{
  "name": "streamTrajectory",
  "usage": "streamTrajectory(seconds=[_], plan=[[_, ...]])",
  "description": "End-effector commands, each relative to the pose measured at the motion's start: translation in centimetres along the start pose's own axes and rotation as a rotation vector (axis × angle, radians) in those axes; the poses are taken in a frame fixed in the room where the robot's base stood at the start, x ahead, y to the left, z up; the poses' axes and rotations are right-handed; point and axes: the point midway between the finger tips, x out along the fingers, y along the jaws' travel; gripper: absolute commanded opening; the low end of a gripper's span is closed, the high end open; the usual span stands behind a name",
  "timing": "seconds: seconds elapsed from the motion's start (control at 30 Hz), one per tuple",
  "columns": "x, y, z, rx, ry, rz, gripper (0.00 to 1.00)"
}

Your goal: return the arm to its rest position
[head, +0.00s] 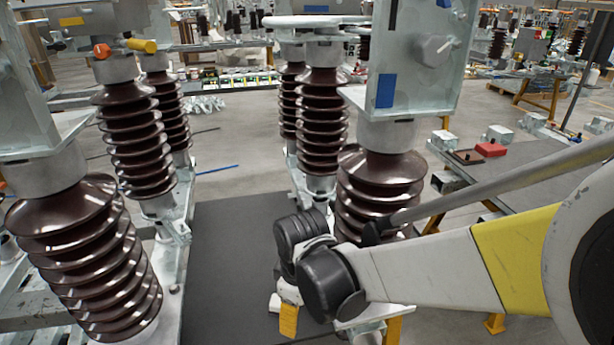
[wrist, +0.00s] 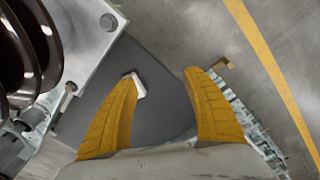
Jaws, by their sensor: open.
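My gripper (wrist: 165,95) shows in the wrist view with its two yellow fingers spread apart and nothing between them. In the head view the end of my arm hangs low at the centre right, and a yellow finger of my gripper (head: 288,320) points down above the dark mat. My arm (head: 420,265) reaches in from the right edge, grey with a yellow band. It passes in front of the lower part of a brown ribbed insulator (head: 378,190). I cannot tell from the picture whether they touch.
More brown insulators (head: 80,250) stand at left and centre (head: 322,120) on metal frames. A dark mat (head: 225,270) lies between them. A workbench with a red block (head: 491,149) stands at right. In the wrist view, an insulator (wrist: 35,45) and metal plate (wrist: 85,40) are close at upper left.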

Motion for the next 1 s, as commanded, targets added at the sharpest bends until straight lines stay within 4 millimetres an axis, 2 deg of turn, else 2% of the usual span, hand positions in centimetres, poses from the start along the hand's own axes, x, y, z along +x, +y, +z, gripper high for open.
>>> streamTrajectory(seconds=[0.27,0.5,0.7,0.83,1.0], plan=[[-5.6,2.4,5.2,0.288,0.090,0.089,0.59],[-11.4,3.6,13.3,0.710,0.242,0.219,0.59],[-13.8,3.0,18.6,1.000,0.367,0.310,0.59],[-14.3,2.7,20.4,1.102,0.417,0.342,0.59],[-14.3,2.7,20.4,1.102,0.417,0.342,0.59]])
